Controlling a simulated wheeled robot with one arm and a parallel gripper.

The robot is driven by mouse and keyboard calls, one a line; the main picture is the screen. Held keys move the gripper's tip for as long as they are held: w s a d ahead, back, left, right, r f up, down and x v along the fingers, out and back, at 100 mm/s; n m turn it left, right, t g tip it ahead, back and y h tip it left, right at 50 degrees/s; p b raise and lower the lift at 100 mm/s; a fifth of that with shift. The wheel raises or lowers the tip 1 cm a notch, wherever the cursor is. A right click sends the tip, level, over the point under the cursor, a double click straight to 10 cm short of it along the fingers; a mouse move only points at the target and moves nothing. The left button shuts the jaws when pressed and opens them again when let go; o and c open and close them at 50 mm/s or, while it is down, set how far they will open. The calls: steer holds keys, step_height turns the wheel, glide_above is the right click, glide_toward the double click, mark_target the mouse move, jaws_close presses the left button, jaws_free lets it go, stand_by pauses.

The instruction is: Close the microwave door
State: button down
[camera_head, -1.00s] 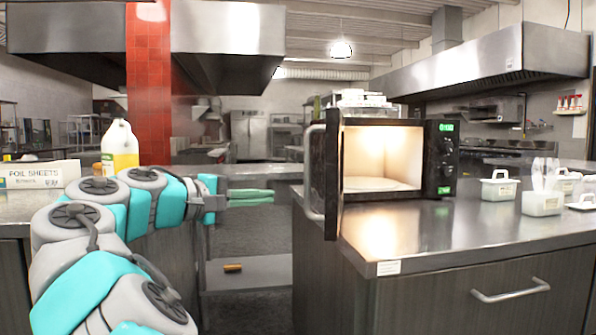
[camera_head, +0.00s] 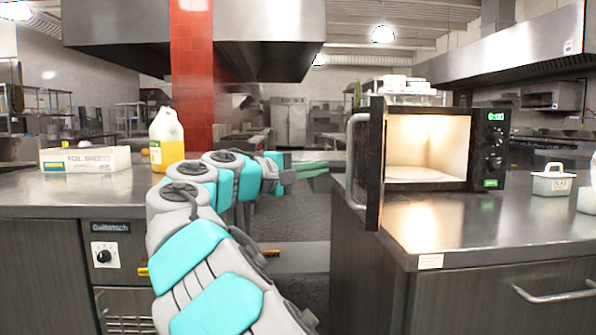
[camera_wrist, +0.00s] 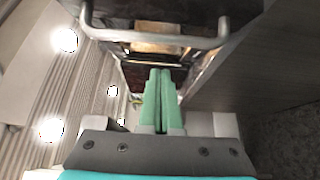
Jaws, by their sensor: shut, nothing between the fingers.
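The microwave (camera_head: 487,150) stands on the right counter with its cavity lit and empty-looking. Its dark door (camera_head: 375,170) is open, swung out toward me at the left side and seen nearly edge-on. The silver door handle (camera_head: 352,150) is on the door's left face. My gripper (camera_head: 326,168) is left of the handle, about level with its middle, with a small gap in the picture. Its green fingers are together and empty. In the wrist view the fingers (camera_wrist: 160,75) point toward the handle bar (camera_wrist: 155,41), which crosses the top of the picture.
The right counter (camera_head: 460,230) has a sharp front corner below the door. A white lidded container (camera_head: 552,182) sits right of the microwave. The left counter (camera_head: 60,195) holds a foil sheets box (camera_head: 85,160) and a yellow bottle (camera_head: 166,140). A gap of floor lies between the counters.

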steer(key=shift+s+d, duration=0.25)
steer(key=shift+d, duration=0.55)
steer(key=shift+s+d, duration=0.2)
steer(key=shift+d, duration=0.55)
steer(key=shift+d, duration=0.1)
